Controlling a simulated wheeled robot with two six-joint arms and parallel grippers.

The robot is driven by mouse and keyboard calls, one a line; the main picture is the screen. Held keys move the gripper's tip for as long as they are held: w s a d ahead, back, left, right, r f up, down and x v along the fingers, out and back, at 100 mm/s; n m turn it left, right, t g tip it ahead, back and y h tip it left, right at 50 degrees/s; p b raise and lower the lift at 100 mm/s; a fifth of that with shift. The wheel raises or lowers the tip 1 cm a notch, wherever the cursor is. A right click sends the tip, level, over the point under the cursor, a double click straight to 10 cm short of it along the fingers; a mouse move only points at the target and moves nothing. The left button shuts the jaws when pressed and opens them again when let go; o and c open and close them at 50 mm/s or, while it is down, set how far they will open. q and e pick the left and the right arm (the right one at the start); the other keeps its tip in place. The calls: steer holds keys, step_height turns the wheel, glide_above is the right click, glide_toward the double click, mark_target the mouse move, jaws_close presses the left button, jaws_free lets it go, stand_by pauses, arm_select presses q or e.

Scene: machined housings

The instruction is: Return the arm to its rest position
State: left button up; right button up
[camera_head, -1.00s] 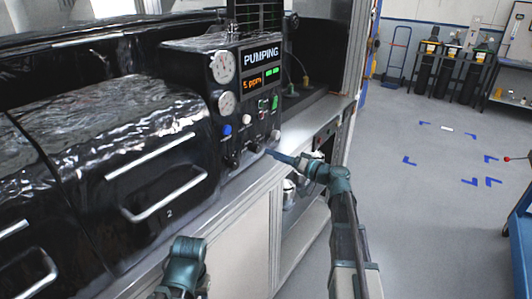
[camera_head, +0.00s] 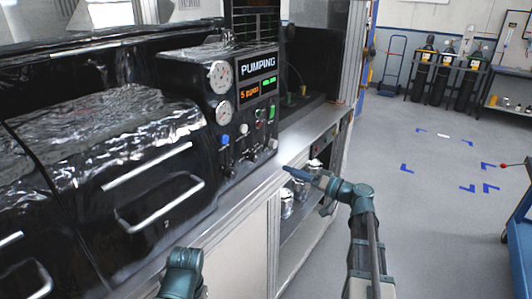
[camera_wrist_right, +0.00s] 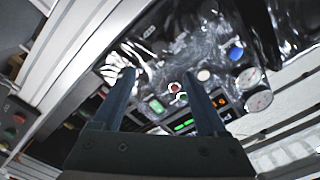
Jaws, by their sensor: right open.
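My right arm (camera_head: 362,225) comes up from the bottom of the head view. Its gripper (camera_head: 290,173) points left, over the edge of the bench and apart from the control panel. In the right wrist view the two dark fingers (camera_wrist_right: 158,85) stand apart with nothing between them. The panel's buttons show beyond them. My left arm shows only as a teal link (camera_head: 181,272) at the bottom of the head view. I do not see its gripper.
The black control box (camera_head: 243,80) reads PUMPING, with two gauges (camera_head: 219,78). Black machine housings with silver handles (camera_head: 162,203) fill the left. An open shelf with metal canisters (camera_head: 287,203) lies below the bench. Clear floor (camera_head: 425,220) is at right, with a blue cart (camera_head: 521,235) at the edge.

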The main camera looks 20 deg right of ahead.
steer(key=s+a+f+g, duration=0.1)
steer(key=a+f+g, duration=0.1)
steer(key=a, duration=0.3)
steer(key=s+a+f+n+g, duration=0.1)
steer(key=a+f+g, duration=0.1)
steer(key=a, duration=0.3)
steer(key=s+a+f+n+g, duration=0.1)
steer(key=s+a+f+g, duration=0.1)
steer(key=a+f, duration=0.1)
steer(key=shift+a+f+p, duration=0.15)
steer(key=shift+a+p, duration=0.15)
steer(key=shift+a, duration=0.6)
steer(key=s+a+f+n+g+h, duration=0.3)
steer(key=s+a+f+g+h, duration=0.3)
steer(key=s+a+f, duration=0.5)
steer(key=s+f+g+h+p, duration=0.1)
steer(key=s+g+h, duration=0.1)
steer(key=s+h, duration=0.4)
steer(key=s, duration=0.4)
steer(key=shift+s+d+f, duration=0.15)
steer(key=shift+f, duration=0.1)
steer(key=shift+d, duration=0.1)
